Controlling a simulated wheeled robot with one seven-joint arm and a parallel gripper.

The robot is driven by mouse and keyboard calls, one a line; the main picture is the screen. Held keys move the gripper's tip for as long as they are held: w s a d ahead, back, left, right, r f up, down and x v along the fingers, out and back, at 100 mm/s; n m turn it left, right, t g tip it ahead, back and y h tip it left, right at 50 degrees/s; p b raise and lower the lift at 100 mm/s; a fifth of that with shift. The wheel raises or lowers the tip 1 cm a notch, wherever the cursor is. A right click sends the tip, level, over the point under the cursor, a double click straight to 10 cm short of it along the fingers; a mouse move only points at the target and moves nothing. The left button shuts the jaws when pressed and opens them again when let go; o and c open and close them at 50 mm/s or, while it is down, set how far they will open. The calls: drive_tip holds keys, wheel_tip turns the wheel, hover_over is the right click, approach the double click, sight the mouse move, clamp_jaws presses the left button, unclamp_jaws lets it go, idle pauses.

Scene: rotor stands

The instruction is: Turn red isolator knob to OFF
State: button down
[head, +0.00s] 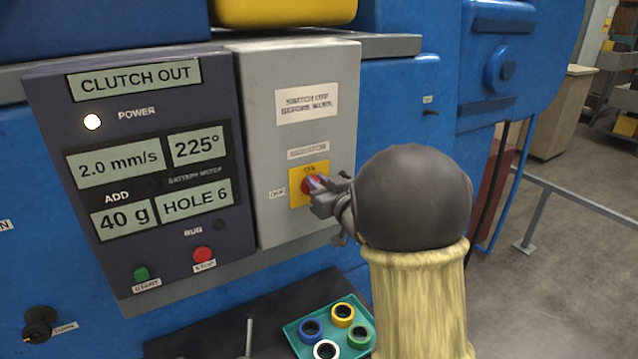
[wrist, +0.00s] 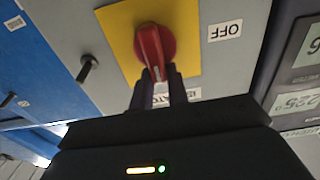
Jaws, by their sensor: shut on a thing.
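The red isolator knob (head: 311,185) sits on a yellow plate (head: 296,201) on the grey panel, with an ON label above it and an OFF label (head: 277,193) to its left. In the wrist view the knob (wrist: 153,45) shows upside down, its white mark at the end nearest my fingers, away from the OFF label (wrist: 226,31) on the right. My gripper (wrist: 160,85) is shut on this near end of the knob, one finger on each side. In the head view my gripper (head: 326,202) reaches the knob from the right and partly hides it.
A dark control panel (head: 245,215) with a lit power lamp, displays and buttons is to the left. A teal tray (head: 292,331) with several coloured rings is below. A dark peg (wrist: 88,68) stands out beside the plate in the wrist view. Open floor is at right.

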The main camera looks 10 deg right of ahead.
sight(302, 188)
drive_tip(key=shift+f+n+b, duration=0.15)
drive_tip(key=shift+n+b, duration=0.25)
drive_tip(key=shift+b, duration=0.4)
drive_tip(key=n+b, duration=0.3)
drive_tip(key=b, duration=0.1)
drive_tip(key=a+n+b, duration=0.1)
drive_tip(key=n+b, duration=0.2)
drive_tip(key=b, duration=0.2)
drive_tip(key=f+n+b, duration=0.1)
drive_tip(key=n+b, duration=0.1)
drive_tip(key=b, duration=0.2)
drive_tip(key=shift+s+a+f+n, duration=0.1)
drive_tip(key=shift+s+a+n, duration=0.2)
drive_tip(key=shift+a+n, duration=0.1)
drive_tip(key=n+b, duration=0.1)
drive_tip(key=b, duration=0.1)
drive_tip(key=n+b, duration=0.2)
drive_tip(key=f+n+b, duration=0.1)
drive_tip(key=n+b, duration=0.1)
drive_tip(key=shift+s+a, duration=0.1)
drive_tip(key=shift+a, duration=0.15)
drive_tip(key=shift+f+n+b, duration=0.15)
drive_tip(key=shift+n+b, duration=1.25)
drive_tip(key=shift+n, duration=0.3)
